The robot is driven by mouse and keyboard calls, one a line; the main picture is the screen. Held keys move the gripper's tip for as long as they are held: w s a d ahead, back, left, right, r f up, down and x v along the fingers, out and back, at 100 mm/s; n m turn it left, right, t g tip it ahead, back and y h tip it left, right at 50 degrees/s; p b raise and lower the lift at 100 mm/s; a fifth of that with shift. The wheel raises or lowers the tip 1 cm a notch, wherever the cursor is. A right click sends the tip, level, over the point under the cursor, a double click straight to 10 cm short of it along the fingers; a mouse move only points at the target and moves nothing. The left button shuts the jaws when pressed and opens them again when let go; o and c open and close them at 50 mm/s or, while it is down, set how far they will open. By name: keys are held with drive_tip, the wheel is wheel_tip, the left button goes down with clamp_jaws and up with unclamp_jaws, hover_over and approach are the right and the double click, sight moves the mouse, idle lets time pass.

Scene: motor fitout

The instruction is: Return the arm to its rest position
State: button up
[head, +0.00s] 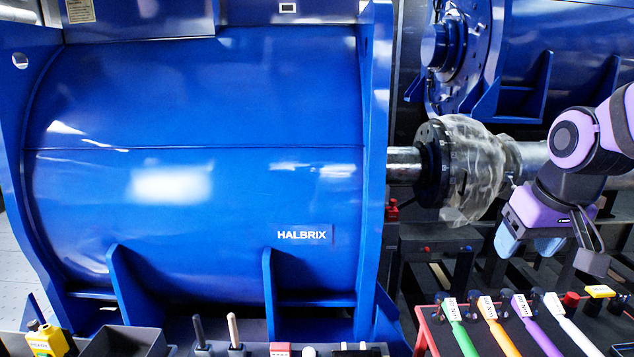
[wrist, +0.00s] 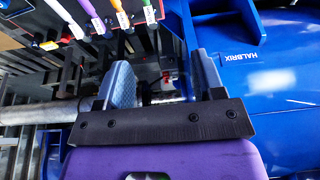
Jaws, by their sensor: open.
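My gripper (head: 528,246) is at the right of the head view, a purple body with two blue fingers pointing down. It hangs in front of the grey shaft (head: 528,157) and above the tool rack. In the wrist view my gripper (wrist: 163,76) shows its two fingers apart, with nothing held between them. The folded purple arm (head: 580,140) reaches in from the right edge of the head view.
A large blue motor (head: 200,120) marked HALBRIX fills the left. A coupling (head: 432,165) with clear wrap (head: 475,165) sits on its shaft. A red-edged rack (head: 428,335) with several coloured-handled tools stands at lower right. A yellow-topped box (head: 48,340) is at lower left.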

drive_tip(key=s+a+r+t, duration=0.1)
drive_tip(key=s+r, duration=0.4)
drive_tip(key=s, duration=0.7)
drive_tip(key=shift+a+r+t, duration=0.2)
drive_tip(key=shift+r+t, duration=0.1)
